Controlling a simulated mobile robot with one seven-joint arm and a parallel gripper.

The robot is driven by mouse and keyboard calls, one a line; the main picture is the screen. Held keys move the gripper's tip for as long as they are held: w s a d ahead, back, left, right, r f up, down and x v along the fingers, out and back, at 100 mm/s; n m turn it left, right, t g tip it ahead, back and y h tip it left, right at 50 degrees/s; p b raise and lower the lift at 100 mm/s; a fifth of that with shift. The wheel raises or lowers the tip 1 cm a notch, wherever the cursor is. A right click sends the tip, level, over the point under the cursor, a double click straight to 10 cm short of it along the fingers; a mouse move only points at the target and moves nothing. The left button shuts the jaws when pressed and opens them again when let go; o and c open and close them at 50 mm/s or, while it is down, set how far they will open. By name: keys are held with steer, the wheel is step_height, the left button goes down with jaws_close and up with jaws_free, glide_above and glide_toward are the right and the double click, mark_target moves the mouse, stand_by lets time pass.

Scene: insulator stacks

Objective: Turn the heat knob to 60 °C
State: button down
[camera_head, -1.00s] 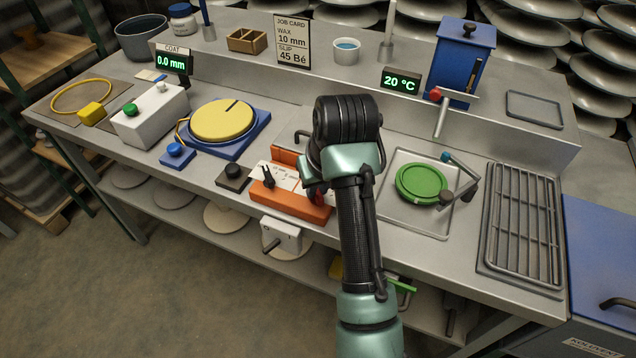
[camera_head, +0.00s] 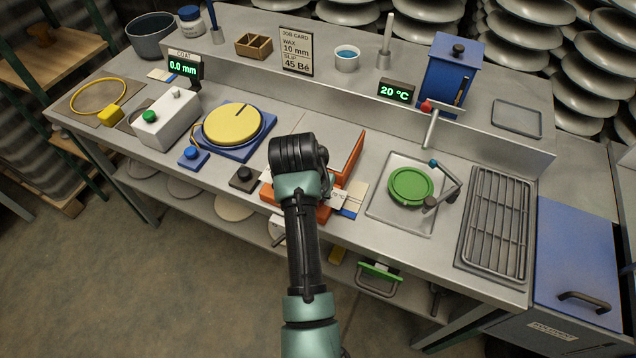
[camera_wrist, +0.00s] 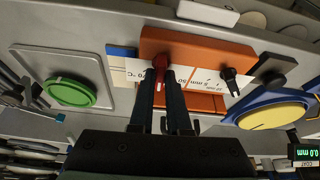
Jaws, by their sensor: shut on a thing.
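The orange heater unit (camera_head: 350,160) is on the bench, largely hidden behind my arm in the head view. In the wrist view its orange front (camera_wrist: 200,45) carries a white scale plate with temperature marks, too small and skewed to read fully. A red knob (camera_wrist: 160,62) sits over this plate, and a black knob (camera_wrist: 230,74) is to its right. My gripper (camera_wrist: 161,84) has its two fingers on either side of the red knob, shut on it. The knob's pointer against the scale is hidden. The temperature display (camera_head: 394,90) reads 20 °C.
A green disc (camera_head: 410,187) lies on a tray, right of the heater in the head view. A yellow turntable (camera_head: 232,123) and a small dark box with a black button (camera_head: 244,178) are to the left. A wire rack (camera_head: 497,225) is further right.

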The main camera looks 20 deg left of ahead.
steer(key=shift+m, duration=0.4)
steer(key=c, duration=0.9)
jaws_free()
steer(key=v, duration=0.6)
steer(key=p+v, duration=0.1)
steer(key=v, duration=0.6)
steer(key=shift+a, duration=0.2)
